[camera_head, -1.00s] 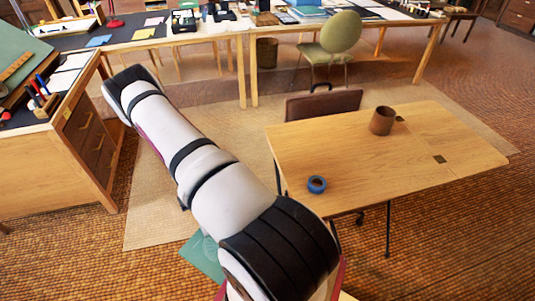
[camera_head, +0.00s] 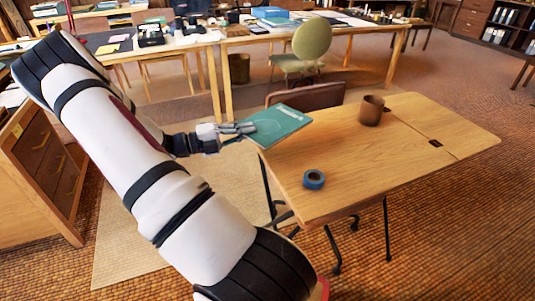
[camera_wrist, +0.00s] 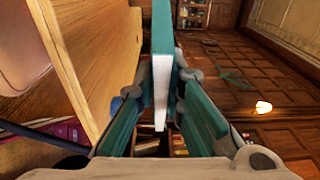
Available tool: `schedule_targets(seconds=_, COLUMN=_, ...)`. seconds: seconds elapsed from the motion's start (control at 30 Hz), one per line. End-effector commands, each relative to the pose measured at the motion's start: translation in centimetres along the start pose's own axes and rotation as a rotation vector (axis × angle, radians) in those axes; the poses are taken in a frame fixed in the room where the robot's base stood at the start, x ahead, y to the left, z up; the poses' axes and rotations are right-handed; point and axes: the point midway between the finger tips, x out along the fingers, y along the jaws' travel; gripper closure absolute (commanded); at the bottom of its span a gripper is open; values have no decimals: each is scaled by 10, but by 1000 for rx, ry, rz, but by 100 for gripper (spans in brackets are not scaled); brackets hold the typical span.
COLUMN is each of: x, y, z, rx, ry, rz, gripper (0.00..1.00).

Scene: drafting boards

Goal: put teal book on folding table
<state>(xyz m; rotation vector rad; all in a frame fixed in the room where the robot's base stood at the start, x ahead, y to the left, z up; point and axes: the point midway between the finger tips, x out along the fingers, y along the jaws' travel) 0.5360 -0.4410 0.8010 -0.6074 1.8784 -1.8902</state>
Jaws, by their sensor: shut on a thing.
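The teal book (camera_head: 278,124) is held by my gripper (camera_head: 240,128) at the left end of the folding table. My gripper is shut on one edge of the book. The book looks to be above the near-left corner of the tabletop; whether it touches the wood cannot be told. In the wrist view the teal book (camera_wrist: 162,45) stands edge-on between the two fingers (camera_wrist: 163,90). The folding table (camera_head: 400,165) has a light wood top, which shows at the left in the wrist view (camera_wrist: 105,45).
A brown chair (camera_head: 305,95) is tucked behind. A wooden drawer cabinet (camera_head: 48,175) stands at the left.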

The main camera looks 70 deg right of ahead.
Motion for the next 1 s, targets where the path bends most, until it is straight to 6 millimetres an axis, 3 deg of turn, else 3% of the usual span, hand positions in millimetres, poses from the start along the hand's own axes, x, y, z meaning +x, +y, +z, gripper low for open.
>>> schedule_targets(seconds=0.27, x=4, y=2, z=18, rx=1, ry=-72, rz=-4, gripper=100)
schedule_targets(seconds=0.53, x=2, y=48, z=18, rx=1, ry=-72, rz=-3, gripper=100)
schedule_targets(seconds=1.0, x=1, y=94, z=18, rx=4, ry=-71, rz=-3, gripper=100)
